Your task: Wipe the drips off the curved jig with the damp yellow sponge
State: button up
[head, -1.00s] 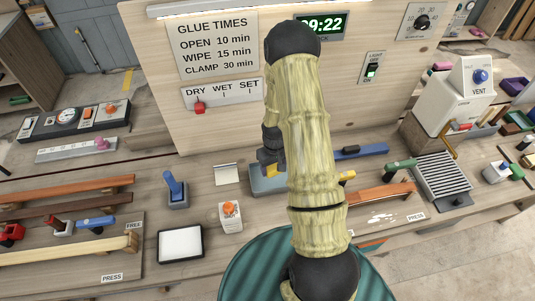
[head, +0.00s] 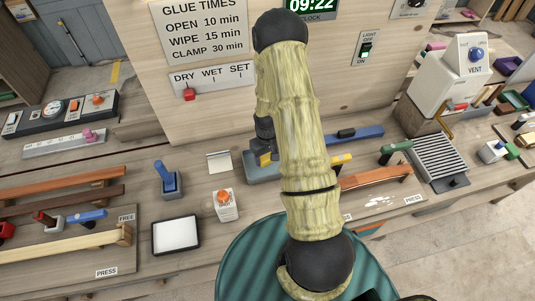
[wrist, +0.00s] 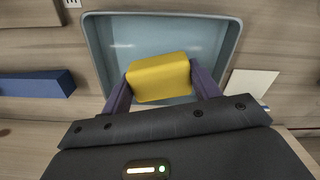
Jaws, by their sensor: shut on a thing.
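The yellow sponge (wrist: 158,78) sits between the two purple fingers of my gripper (wrist: 160,86) in the wrist view. The gripper is shut on it, over a blue-grey tray (wrist: 228,50). I cannot tell whether the sponge touches the tray floor. In the head view a bit of the sponge (head: 265,158) shows below my dark wrist, at the tray (head: 256,178). At the right, a curved reddish wood strip (head: 375,178) lies at the jig, with white drips (head: 380,201) on the pale surface in front of it. My arm hides part of the jig's left side.
A blue bar (head: 352,135) lies behind my arm. A green-handled tool (head: 396,147) and a ribbed grille (head: 438,155) stand at the right. A board (head: 220,70) stands behind.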

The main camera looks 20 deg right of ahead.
aim_at(267, 155)
jog(key=shift+f+b, duration=0.65)
jog(key=shift+f, duration=0.65)
jog(key=shift+f+b, duration=0.4)
jog(key=shift+f, duration=0.15)
dwell(0.7)
jog(key=shift+s, duration=0.1)
dwell(0.7)
jog(key=shift+r, duration=0.1)
jog(key=shift+r+p, duration=2.45)
jog(key=shift+r, duration=1)
jog(key=shift+f, duration=0.1)
